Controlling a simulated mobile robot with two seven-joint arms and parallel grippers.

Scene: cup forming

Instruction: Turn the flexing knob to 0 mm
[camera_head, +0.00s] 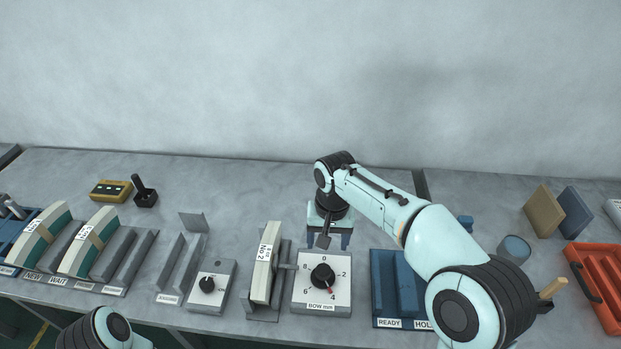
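The flexing knob (322,275) is a round black knob on a light grey panel labelled BOW mm (340,300), at the front centre. Its scale reads 0 at the back, then 2, 4, 6 and 8. The knob's red pointer is toward the front right, at about 4. My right gripper (329,238) is just behind the knob panel, pointing down, apart from the knob. Its blue fingers look spread, with nothing clearly held between them. My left gripper is out of view; only part of my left arm shows at the bottom left.
A pale block labelled No 2 (264,262) stands in a fixture left of the knob. Further left is a smaller dial box (219,270). A blue READY/HOLD rack (383,272) is at right, partly behind my arm. The back of the table is mostly clear.

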